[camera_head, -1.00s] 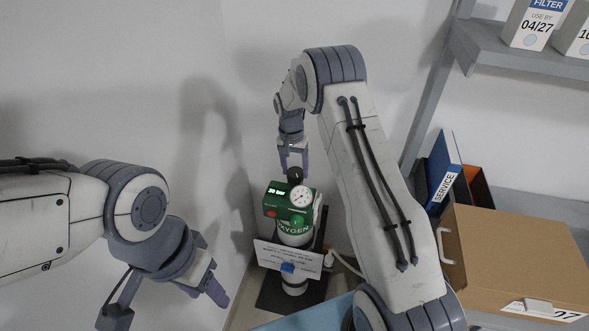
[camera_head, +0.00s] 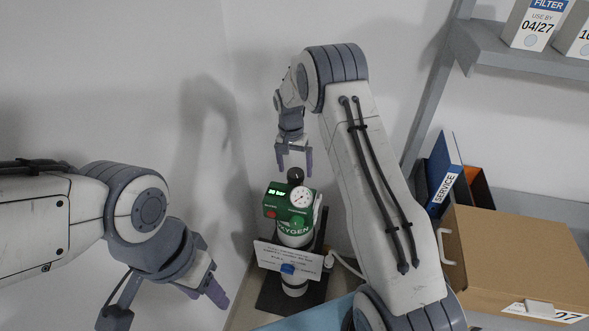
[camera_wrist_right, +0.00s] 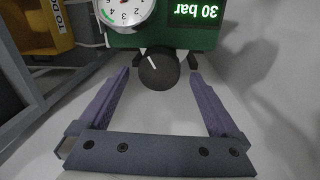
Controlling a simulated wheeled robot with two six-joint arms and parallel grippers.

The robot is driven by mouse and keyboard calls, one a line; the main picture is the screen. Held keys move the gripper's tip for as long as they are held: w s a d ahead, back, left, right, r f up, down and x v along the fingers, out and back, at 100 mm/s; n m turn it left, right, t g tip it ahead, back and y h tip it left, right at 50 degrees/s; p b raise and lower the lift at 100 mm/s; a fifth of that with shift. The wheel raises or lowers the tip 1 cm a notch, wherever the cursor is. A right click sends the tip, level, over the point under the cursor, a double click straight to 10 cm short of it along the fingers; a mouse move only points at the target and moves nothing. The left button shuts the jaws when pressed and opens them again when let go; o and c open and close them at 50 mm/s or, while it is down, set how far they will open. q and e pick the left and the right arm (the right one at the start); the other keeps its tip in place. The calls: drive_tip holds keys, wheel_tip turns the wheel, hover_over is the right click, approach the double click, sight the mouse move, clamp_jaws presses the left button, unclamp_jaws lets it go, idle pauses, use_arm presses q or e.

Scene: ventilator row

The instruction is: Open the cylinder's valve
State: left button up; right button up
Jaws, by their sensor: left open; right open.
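The oxygen cylinder (camera_head: 295,238) stands upright on a dark base in the corner, with a green head (camera_head: 285,206) on top. The head carries a round gauge (camera_head: 301,196) and a lit display that reads 30 bar (camera_wrist_right: 195,11). A black knob (camera_head: 295,175) with a white mark sits on top; in the right wrist view the knob (camera_wrist_right: 158,70) lies between the fingertips, with a gap on both sides. My right gripper (camera_head: 294,170) is open just above the knob and holds nothing. My left gripper (camera_head: 213,282) is open and empty, low at the left.
A white card (camera_head: 288,260) hangs on the cylinder front with a blue piece. A brown box (camera_head: 520,250), a blue SERVICE binder (camera_head: 444,170) and a grey shelf (camera_head: 500,55) stand to the right. White walls close in behind and left.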

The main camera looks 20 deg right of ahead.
sight(292, 171)
wheel_tip(292, 171, up, 10)
drive_tip(key=b, duration=0.1)
drive_tip(key=shift+w+a+f, duration=0.15)
drive_tip(key=shift+w+a, duration=0.1)
drive_tip(key=shift+a, duration=0.05)
drive_tip(key=shift+a, duration=0.1)
drive_tip(key=s+a+r+n, duration=0.3)
drive_tip(key=s+a+r, duration=0.1)
drive_tip(key=s+a, duration=0.3)
drive_tip(key=s+a+r+n, duration=0.3)
drive_tip(key=s+a+n, duration=0.1)
drive_tip(key=s+a, duration=0.4)
drive_tip(key=s+a+f+n+y, duration=0.1)
drive_tip(key=s+n, duration=0.7)
drive_tip(key=s, duration=1.4)
drive_tip(key=shift+s+a+f+y, duration=0.15)
drive_tip(key=shift+s+a+y, duration=0.2)
drive_tip(key=shift+a, duration=0.25)
